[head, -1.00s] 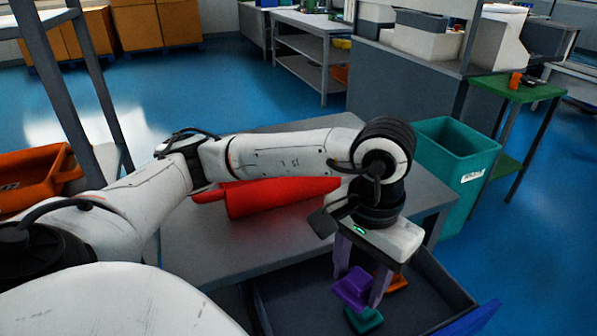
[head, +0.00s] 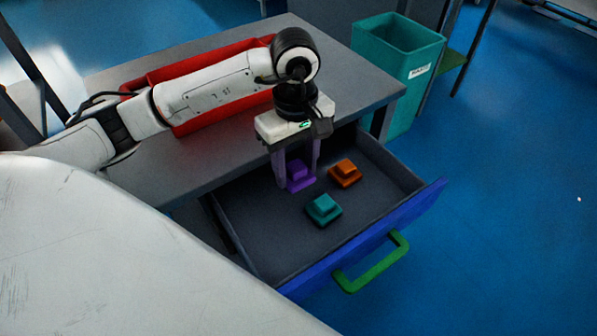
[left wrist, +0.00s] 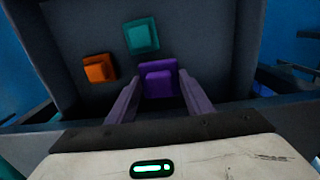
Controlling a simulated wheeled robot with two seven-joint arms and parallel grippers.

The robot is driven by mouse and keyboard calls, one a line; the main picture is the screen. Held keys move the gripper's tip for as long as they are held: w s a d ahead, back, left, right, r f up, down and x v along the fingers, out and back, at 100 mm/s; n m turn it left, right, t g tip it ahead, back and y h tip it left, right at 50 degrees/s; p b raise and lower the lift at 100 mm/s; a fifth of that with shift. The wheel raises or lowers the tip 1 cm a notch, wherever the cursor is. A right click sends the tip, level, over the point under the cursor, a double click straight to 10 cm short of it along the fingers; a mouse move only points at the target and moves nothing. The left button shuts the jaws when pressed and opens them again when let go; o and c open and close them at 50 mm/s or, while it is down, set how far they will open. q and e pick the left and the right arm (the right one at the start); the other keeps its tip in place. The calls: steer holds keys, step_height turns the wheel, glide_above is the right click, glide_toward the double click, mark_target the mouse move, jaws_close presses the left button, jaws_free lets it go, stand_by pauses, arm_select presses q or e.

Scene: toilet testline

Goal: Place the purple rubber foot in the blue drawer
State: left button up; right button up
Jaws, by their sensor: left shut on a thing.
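The purple rubber foot (head: 298,175) is between the fingers of my left gripper (head: 299,182), which is shut on it. They are inside the outline of the open blue drawer (head: 375,238), near its table side. In the left wrist view the purple foot (left wrist: 158,80) sits between the two fingertips (left wrist: 155,95). I cannot tell for sure whether the foot touches the drawer floor. The drawer has a blue front, a green handle and a dark grey inside. My right gripper is not in view.
An orange foot (head: 345,172) and a teal foot (head: 324,210) lie apart in the drawer; both show in the left wrist view. A red bin (head: 205,122) lies on the grey table (head: 335,60). A teal bin (head: 412,75) stands beyond. The drawer's right part is clear.

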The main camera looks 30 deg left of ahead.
mark_target(299, 169)
arm_select(q)
step_height(299, 169, down, 5)
steer(key=shift+f, duration=0.15)
steer(key=w, duration=0.1)
steer(key=w+a, duration=0.1)
steer(key=w, duration=0.1)
steer(key=shift+w+a, duration=0.15)
steer(key=shift+a, duration=0.15)
steer(key=shift+w+a+f, duration=0.1)
steer(key=shift+w+f, duration=0.05)
steer(key=shift+f, duration=0.45)
steer(key=shift+f, duration=0.15)
steer(key=o, duration=1.1)
step_height(299, 169, up, 12)
steer(key=shift+r, duration=0.2)
